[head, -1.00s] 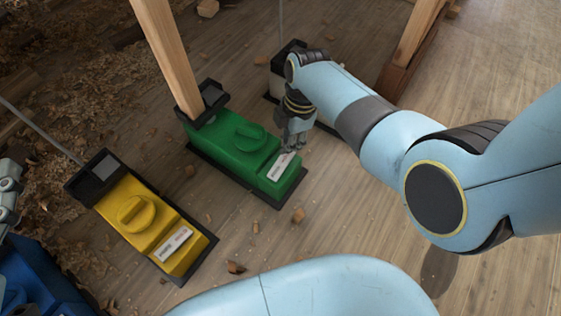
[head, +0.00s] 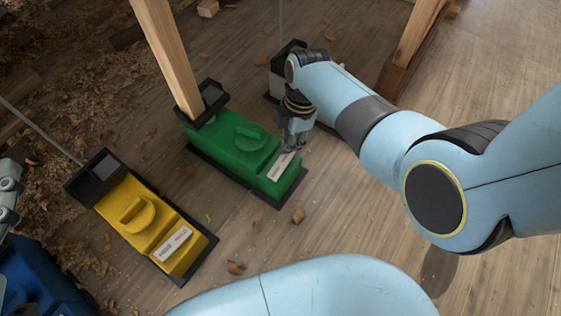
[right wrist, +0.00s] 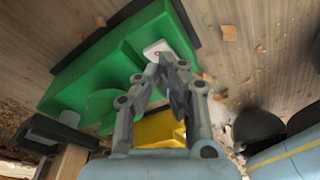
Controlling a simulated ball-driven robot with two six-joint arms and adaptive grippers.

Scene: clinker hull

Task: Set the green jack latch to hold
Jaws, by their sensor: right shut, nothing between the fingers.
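The green jack (head: 230,152) stands on the wooden floor under a timber post, with a round green knob (head: 250,136) on top. A small white latch plate (head: 281,166) lies on its near end; its markings are too small to read. My right gripper (head: 291,149) is shut and empty, pointing down at the plate's far edge. In the right wrist view, the fingertips (right wrist: 167,58) meet just beside the white plate (right wrist: 157,49); I cannot tell whether they touch it. A part of my left gripper (head: 8,190) shows at the left edge; its fingertips are out of view.
A yellow jack (head: 145,225) with a similar knob and plate stands to the left. A blue jack (head: 40,280) is at the lower left corner. A grey-white jack (head: 284,75) stands behind my right arm. Wood chips (head: 298,215) and shavings litter the floor.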

